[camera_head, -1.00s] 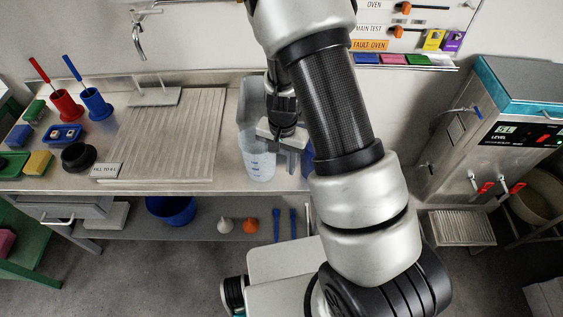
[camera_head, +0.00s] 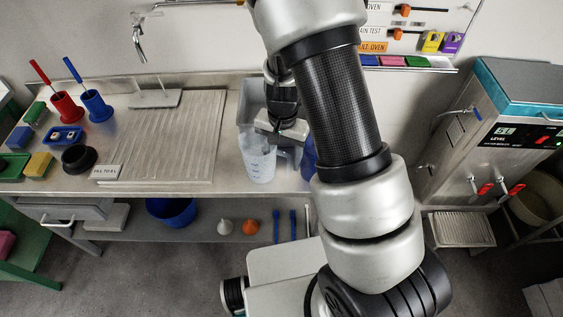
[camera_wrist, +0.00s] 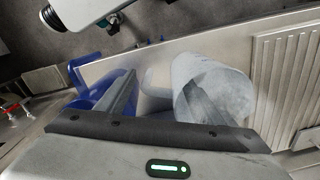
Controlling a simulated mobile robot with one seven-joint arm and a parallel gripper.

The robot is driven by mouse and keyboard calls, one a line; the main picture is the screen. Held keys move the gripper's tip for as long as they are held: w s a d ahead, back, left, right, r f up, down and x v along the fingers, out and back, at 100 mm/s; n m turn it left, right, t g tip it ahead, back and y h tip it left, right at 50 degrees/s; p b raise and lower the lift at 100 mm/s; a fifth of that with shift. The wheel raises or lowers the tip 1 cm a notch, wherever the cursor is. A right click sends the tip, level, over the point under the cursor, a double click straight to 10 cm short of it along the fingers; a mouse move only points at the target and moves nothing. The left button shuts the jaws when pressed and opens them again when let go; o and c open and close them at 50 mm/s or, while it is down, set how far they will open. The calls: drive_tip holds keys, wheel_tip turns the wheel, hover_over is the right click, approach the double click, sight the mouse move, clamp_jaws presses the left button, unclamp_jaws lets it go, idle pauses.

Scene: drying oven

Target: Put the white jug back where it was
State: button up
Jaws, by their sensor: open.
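The white jug (camera_head: 258,165) stands upright on the steel bench near its front edge, right of the ribbed draining board. In the wrist view the jug (camera_wrist: 222,88) shows its pale body, with its handle (camera_wrist: 152,82) on the left. My gripper (camera_head: 283,136) is just behind and to the right of the jug. Its open fingers (camera_wrist: 165,85) lie on either side of the handle in the wrist view, the right one overlapping the jug's outline. I cannot tell whether either finger touches it.
A blue vessel (camera_head: 308,154) stands close on the right, partly hidden by my arm; it also shows beside my left finger in the wrist view (camera_wrist: 88,98). A grey container (camera_head: 251,98) is behind the jug. The ribbed draining board (camera_head: 165,140) to the left is largely clear.

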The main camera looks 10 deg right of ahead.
wheel_tip(320, 180, up, 8)
drive_tip(key=shift+f, duration=0.1)
drive_tip(key=s+d+r+n+t, duration=0.1)
drive_tip(key=s+r+n, duration=0.1)
drive_tip(key=s+r, duration=0.3)
drive_tip(key=s+d+r+n+t, duration=0.1)
drive_tip(key=s+r, duration=0.5)
drive_tip(key=r, duration=0.6)
drive_tip(key=s+d+r+n+t+p, duration=0.1)
drive_tip(key=s+r+n+t, duration=0.2)
drive_tip(key=s+r, duration=0.2)
drive_tip(key=shift+s+r+n, duration=0.25)
drive_tip(key=shift+r+n, duration=0.15)
drive_tip(key=shift+r, duration=1.4)
